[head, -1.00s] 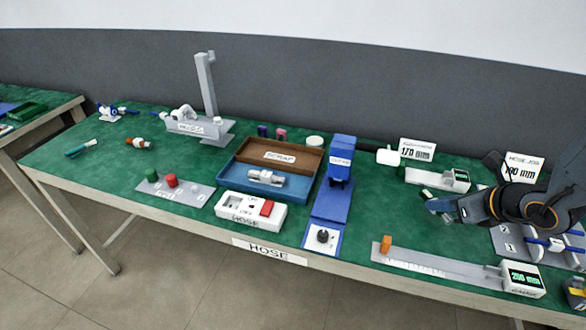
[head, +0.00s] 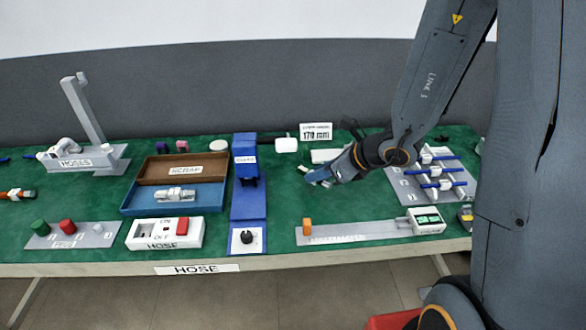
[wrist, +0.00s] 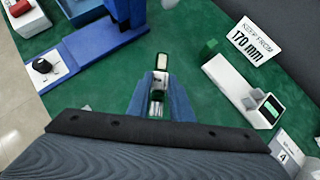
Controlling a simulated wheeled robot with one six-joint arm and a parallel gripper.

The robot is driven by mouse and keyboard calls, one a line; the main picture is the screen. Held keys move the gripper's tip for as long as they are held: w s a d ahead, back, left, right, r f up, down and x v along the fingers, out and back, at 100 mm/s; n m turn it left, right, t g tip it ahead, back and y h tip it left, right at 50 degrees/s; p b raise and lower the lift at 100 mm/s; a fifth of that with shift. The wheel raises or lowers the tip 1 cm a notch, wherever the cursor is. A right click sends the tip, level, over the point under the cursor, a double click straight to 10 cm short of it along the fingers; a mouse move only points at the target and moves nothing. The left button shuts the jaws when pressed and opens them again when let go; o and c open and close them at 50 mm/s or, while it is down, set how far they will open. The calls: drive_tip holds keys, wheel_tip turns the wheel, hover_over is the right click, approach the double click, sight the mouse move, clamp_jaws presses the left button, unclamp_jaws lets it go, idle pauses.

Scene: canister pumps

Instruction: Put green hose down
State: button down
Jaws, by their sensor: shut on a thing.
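My gripper (head: 318,177) is over the right half of the green bench, behind the long grey ruler plate. In the wrist view its blue fingers (wrist: 160,95) are shut on a short piece, which I take for the green hose (wrist: 161,60). A pale, dark-edged end of it sticks out past the fingertips. In the head view only small pale bits of the held piece (head: 308,169) show. I cannot tell whether it touches the bench.
A ruler plate (head: 365,232) with an orange block lies in front of my gripper. A white gauge (wrist: 232,88) with a green block is close behind. A blue machine (head: 248,205) stands left. A grey rack (head: 410,192) with blue hoses is right. Bare green bench surrounds the gripper.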

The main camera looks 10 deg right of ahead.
sight(298, 167)
drive_tip(key=w+a+p, duration=0.1)
drive_tip(key=w+a, duration=0.4)
drive_tip(key=w, duration=0.1)
drive_tip(key=shift+a, duration=0.3)
drive_tip(key=shift+w+a+f+p, duration=0.1)
drive_tip(key=shift+a+f+p, duration=0.1)
drive_tip(key=shift+p, duration=0.15)
drive_tip(key=shift+d+f+p, duration=0.1)
drive_tip(key=shift+f+p, duration=0.2)
drive_tip(key=shift+f, duration=1.25)
drive_tip(key=shift+f, duration=0.2)
drive_tip(key=c, duration=1.6)
unclamp_jaws()
drive_tip(key=shift+r, duration=0.2)
